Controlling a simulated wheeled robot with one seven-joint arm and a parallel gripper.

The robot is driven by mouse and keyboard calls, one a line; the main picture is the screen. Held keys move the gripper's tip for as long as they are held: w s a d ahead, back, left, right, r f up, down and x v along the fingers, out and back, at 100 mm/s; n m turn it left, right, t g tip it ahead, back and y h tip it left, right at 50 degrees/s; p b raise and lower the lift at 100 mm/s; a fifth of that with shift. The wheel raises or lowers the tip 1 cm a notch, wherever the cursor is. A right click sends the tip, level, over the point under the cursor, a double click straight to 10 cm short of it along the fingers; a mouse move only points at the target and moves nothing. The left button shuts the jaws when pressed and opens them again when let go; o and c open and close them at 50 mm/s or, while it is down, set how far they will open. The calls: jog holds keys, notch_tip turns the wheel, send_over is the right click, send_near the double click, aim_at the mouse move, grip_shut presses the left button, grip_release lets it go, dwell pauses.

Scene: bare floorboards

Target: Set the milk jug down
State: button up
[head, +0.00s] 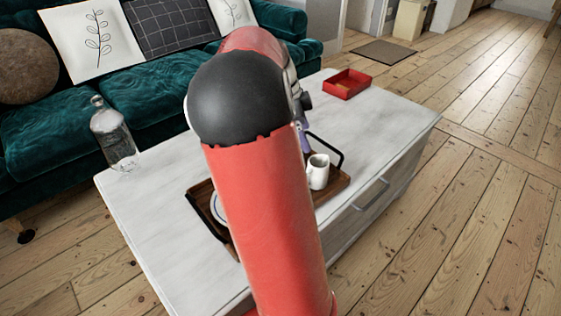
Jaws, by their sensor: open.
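The milk jug (318,173) is a small white jug. It appears upright on the right part of a dark wooden tray (334,186) with black handles, on the white table (390,128). My red and black arm covers the middle of the tray and most of my gripper. A small part near my gripper (304,138) shows just above and left of the jug. The jaws are open, and the fingertips are largely hidden behind the arm. I cannot tell whether they touch the jug.
A glass bottle (113,136) stands at the table's left end. A red open box (347,84) sits at the far right end. A plate edge (217,208) shows on the tray's left part. A green sofa (150,92) lies behind. The table's right part is clear.

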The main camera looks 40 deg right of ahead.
jog(key=s+a+n+t+y, duration=0.1)
jog(key=s+a+n+t, duration=0.2)
jog(key=a+n, duration=0.5)
jog(key=s+a+r+n+t+y, duration=0.1)
jog(key=s+a+n+t, duration=0.1)
jog(key=s+a+n, duration=0.4)
jog(key=s+a+r+n+t+y, duration=0.1)
jog(key=s+a+n+t, duration=0.2)
jog(key=a+n, duration=0.9)
jog(key=shift+s+a+r+t+y, duration=0.25)
jog(key=shift+s+a, duration=0.55)
jog(key=shift+a, duration=0.85)
jog(key=shift+f, duration=0.1)
